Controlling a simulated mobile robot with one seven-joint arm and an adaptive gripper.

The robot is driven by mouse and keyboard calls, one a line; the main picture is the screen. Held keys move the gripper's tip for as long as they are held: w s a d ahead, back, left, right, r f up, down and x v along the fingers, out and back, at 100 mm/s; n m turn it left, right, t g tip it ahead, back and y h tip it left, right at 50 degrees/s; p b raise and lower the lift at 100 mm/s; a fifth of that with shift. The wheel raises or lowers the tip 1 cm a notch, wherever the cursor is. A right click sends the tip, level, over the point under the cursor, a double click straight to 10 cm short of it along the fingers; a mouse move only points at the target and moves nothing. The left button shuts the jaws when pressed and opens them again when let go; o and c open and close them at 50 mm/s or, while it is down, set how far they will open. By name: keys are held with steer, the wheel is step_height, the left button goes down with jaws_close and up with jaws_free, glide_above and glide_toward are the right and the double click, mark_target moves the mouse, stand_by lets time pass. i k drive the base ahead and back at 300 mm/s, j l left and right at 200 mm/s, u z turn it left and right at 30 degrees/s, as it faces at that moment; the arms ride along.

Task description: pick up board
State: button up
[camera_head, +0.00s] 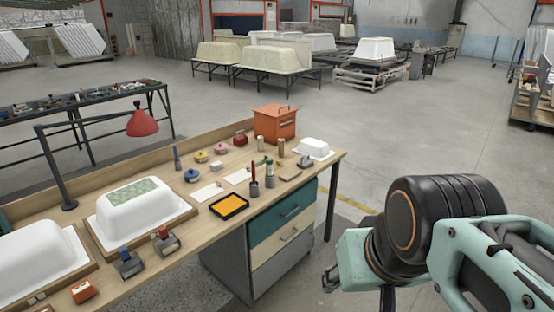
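A small flat brown piece that looks like a board (290,173) lies on the wooden workbench (330,165), near its right end. It sits beside a small grey-and-dark tool (305,162) and in front of the white shell at the corner. Wider wooden boards show under the large white shells, such as the board (112,258) under the shell with the green patch. My arm is at the lower right, off the bench and well apart from the small board. The fingers of my gripper cannot be made out, so I cannot tell their state.
The bench holds an orange box (274,122), a yellow-and-black tray (229,207), white cards (206,192), a small white shell (314,148) and several small tools. A red lamp (142,122) arches over its left part. Drawers (285,235) stand below. Open floor lies right of the bench.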

mark_target(289, 175)
steer(key=i+l, duration=0.1)
steer(key=i, duration=0.4)
steer(key=i+l+u, duration=0.1)
steer(key=i, duration=0.4)
steer(key=i+l+u, duration=0.1)
steer(key=i, duration=0.4)
steer(key=l, duration=0.05)
